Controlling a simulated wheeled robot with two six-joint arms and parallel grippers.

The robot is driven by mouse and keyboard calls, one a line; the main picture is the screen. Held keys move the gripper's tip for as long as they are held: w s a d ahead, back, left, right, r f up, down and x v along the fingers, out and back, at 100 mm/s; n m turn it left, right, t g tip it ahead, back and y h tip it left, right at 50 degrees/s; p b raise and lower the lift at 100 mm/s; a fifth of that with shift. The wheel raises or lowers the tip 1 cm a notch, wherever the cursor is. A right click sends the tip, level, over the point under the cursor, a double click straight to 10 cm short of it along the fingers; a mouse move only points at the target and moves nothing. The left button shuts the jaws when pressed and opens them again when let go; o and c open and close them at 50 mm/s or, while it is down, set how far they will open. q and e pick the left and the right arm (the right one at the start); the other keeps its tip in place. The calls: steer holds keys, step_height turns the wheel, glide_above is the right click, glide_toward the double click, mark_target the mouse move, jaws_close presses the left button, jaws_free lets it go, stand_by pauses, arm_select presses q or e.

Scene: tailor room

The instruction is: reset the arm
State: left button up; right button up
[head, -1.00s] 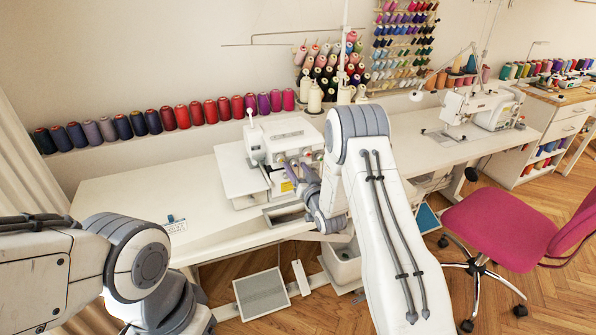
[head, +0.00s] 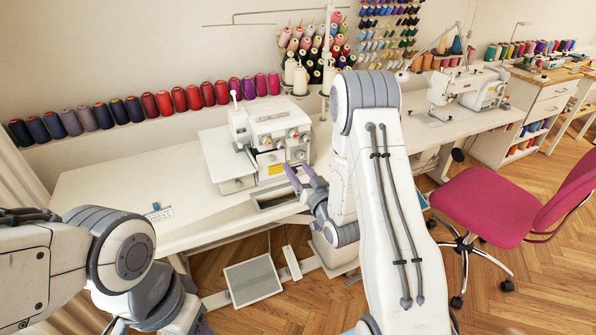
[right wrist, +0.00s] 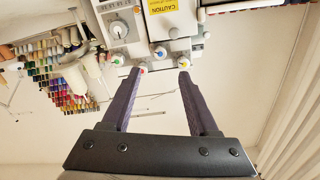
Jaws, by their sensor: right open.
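My right arm comes in from the bottom right of the head view, and its purple-grey gripper (head: 303,179) is in front of the white sewing machine (head: 272,128). In the right wrist view the two fingers of this gripper (right wrist: 161,72) stand apart with nothing between them. The machine's dials and yellow caution label (right wrist: 163,6) show beyond the fingertips. My left arm shows at the lower left of the head view. A small part of its gripper shows at the bottom edge, too little to tell its state.
The white table (head: 110,192) is mostly clear on its left side. A row of thread spools (head: 165,103) lines the wall. A second sewing machine (head: 470,88) stands to the right. A pink chair (head: 490,210) and a grey pedal (head: 254,281) are on the floor side.

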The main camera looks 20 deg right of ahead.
steer(key=s+a+r+n+g+y+p, duration=0.1)
steer(key=s+a+n+g, duration=0.25)
steer(key=a, duration=0.45)
steer(key=s+a+r+n+g+y+p, duration=0.1)
steer(key=s+a+n+g, duration=0.1)
steer(key=a+g, duration=0.5)
steer(key=s+a+r+n+g, duration=0.1)
steer(key=s+a+r+g, duration=0.1)
steer(key=s, duration=0.8)
steer(key=s+a+r+n+g+h, duration=0.1)
steer(key=s+a+r+n+g, duration=0.1)
steer(key=s, duration=0.8)
steer(key=s+a+r+n+g, duration=0.1)
steer(key=s+a+r+g, duration=0.1)
steer(key=s, duration=0.8)
steer(key=shift+g+h+p, duration=0.3)
steer(key=shift+g+p, duration=0.1)
steer(key=shift+g, duration=0.35)
steer(key=shift+w, duration=0.1)
